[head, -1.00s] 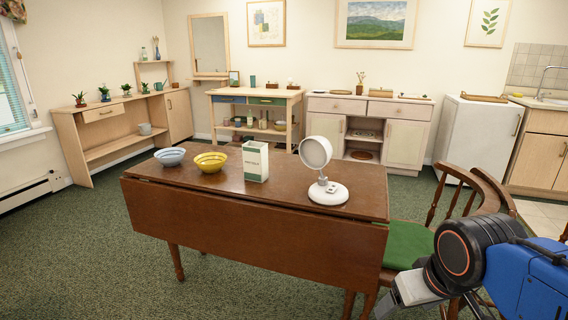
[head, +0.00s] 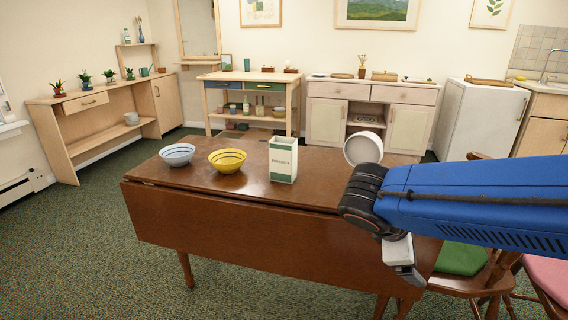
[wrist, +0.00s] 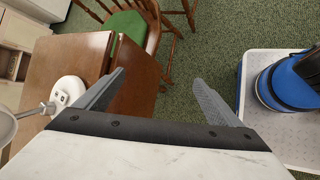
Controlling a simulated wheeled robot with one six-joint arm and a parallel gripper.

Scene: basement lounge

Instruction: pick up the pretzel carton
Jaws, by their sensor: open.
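The pretzel carton (head: 283,160) is a white and green upright box on the brown drop-leaf table (head: 240,190), right of the yellow bowl. It does not show in the wrist view. My gripper (head: 408,275) hangs in front of the table's right part, to the right of the carton and apart from it. In the wrist view my gripper (wrist: 158,92) has its two fingers spread wide with nothing between them. Below them are the table's right edge and the carpet.
A blue bowl (head: 177,154) and a yellow bowl (head: 227,160) stand left of the carton. A white lamp (head: 363,147) stands to its right, partly hidden by my arm; its base (wrist: 68,90) shows in the wrist view. A chair with a green seat (wrist: 126,26) stands by the table's right end.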

